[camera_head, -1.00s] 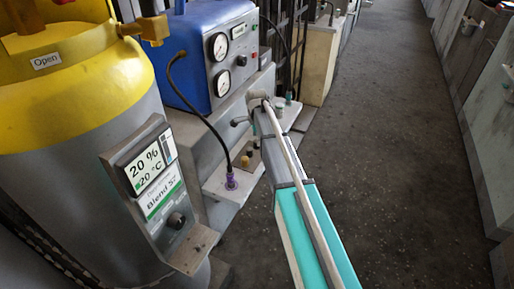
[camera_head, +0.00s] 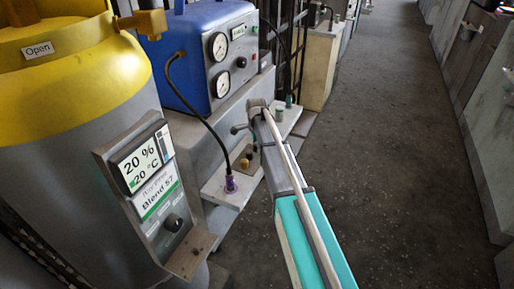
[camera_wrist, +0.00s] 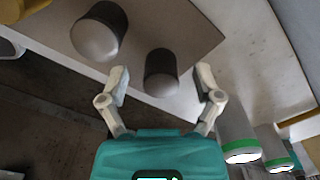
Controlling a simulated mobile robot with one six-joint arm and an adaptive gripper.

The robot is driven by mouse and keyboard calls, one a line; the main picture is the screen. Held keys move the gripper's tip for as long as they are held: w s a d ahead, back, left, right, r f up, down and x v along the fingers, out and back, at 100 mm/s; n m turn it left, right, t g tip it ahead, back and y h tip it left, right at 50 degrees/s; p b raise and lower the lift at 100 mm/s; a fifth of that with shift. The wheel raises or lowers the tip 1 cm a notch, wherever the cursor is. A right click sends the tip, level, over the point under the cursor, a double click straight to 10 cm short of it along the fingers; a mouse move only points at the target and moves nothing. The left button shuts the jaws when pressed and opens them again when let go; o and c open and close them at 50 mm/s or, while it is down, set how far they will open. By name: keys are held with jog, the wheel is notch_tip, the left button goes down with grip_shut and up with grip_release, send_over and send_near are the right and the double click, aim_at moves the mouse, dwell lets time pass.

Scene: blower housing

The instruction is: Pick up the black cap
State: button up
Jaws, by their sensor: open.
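In the wrist view, a short dark cylinder that looks like the black cap (camera_wrist: 161,68) stands on a grey-brown plate, its grey rounded end facing the camera. My gripper (camera_wrist: 163,84) is open, with one finger on each side of it and a gap on both sides. I cannot tell how far the fingertips are from it in depth. A second, larger dark cylinder (camera_wrist: 100,32) stands to its upper left, outside the fingers.
Green-ringed grey cylinders (camera_wrist: 240,140) stand close beside the right finger in the wrist view. In the head view, a purple-based connector (camera_head: 231,184) with a black cable rises from the ledge. A blue gauge box (camera_head: 213,55) and a yellow-topped tank (camera_head: 75,75) stand left. Floor at right is clear.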

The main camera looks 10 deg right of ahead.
jog(key=c, duration=1)
jog(key=shift+r, duration=0.2)
jog(key=shift+c, duration=0.2)
notch_tip(320, 180, up, 2)
jog(key=p, duration=0.2)
jog(key=shift+r+p, duration=0.1)
jog(key=shift+p, duration=0.2)
jog(key=s+d+r+p, duration=0.2)
jog(key=s+r+p, duration=0.8)
jog(key=s, duration=0.4)
jog(key=shift+d+r, duration=0.2)
jog(key=shift+w+d, duration=0.1)
jog(key=shift+w, duration=0.05)
